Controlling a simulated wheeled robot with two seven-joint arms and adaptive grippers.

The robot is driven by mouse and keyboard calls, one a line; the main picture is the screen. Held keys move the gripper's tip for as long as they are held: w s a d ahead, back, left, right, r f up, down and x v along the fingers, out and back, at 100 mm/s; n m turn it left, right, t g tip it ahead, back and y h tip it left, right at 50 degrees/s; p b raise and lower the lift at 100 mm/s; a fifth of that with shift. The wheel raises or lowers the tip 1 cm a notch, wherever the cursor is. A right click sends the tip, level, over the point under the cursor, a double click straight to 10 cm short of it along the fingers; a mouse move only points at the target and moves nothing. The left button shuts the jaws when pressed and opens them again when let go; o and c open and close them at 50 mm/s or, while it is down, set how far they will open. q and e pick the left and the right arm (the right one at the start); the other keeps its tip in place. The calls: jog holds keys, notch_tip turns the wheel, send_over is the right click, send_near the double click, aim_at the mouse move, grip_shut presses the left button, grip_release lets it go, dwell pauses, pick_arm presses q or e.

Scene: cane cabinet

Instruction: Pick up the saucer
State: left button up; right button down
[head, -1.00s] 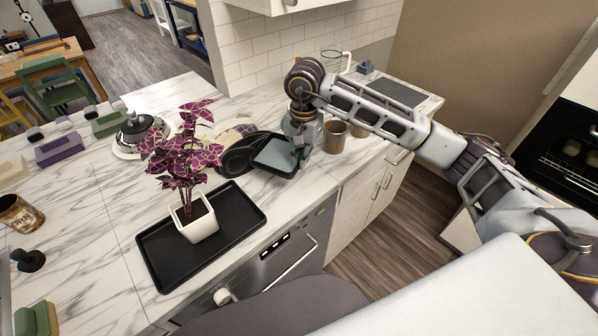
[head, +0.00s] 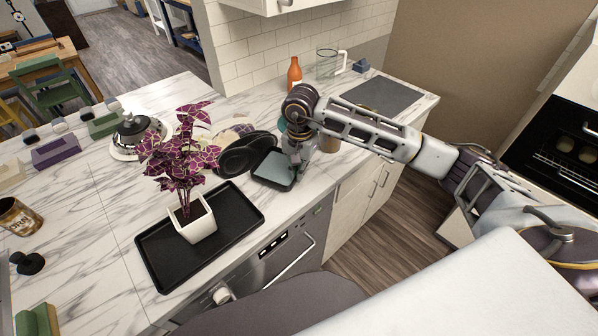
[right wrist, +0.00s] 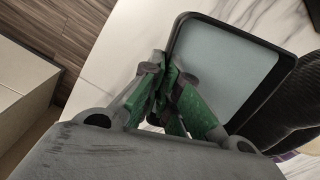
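The dish that best fits the saucer is a square black-rimmed one with a grey-blue inside (head: 273,167), near the counter's front edge. In the right wrist view this dish (right wrist: 222,72) fills the upper right. My right gripper (head: 297,180) is at its right edge. In the wrist view the green fingers of this gripper (right wrist: 170,82) are close together at the dish's near rim and appear shut on it. The exact contact is partly hidden by the fingers. My left gripper is not in view.
Black round dishes (head: 238,158) lie just left of the square dish. A potted purple plant (head: 196,222) stands on a black tray (head: 160,262). An orange bottle (head: 294,74) and a glass pitcher (head: 327,65) stand behind my right arm. The counter's front edge is close.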

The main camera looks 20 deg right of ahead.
jog(key=shift+f, duration=0.5)
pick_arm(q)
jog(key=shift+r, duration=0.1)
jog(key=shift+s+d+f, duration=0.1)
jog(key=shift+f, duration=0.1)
pick_arm(e)
jog(key=shift+f, duration=0.15)
jog(key=c, duration=1.6)
grip_release()
jog(key=shift+c, duration=0.2)
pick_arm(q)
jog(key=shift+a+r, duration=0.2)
pick_arm(e)
notch_tip(320, 180, up, 10)
jog(key=shift+r+b, duration=0.1)
jog(key=shift+b, duration=0.4)
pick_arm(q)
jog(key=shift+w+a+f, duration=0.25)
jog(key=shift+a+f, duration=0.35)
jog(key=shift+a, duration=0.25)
pick_arm(e)
jog(key=shift+s+r, duration=0.1)
jog(key=shift+r, duration=0.95)
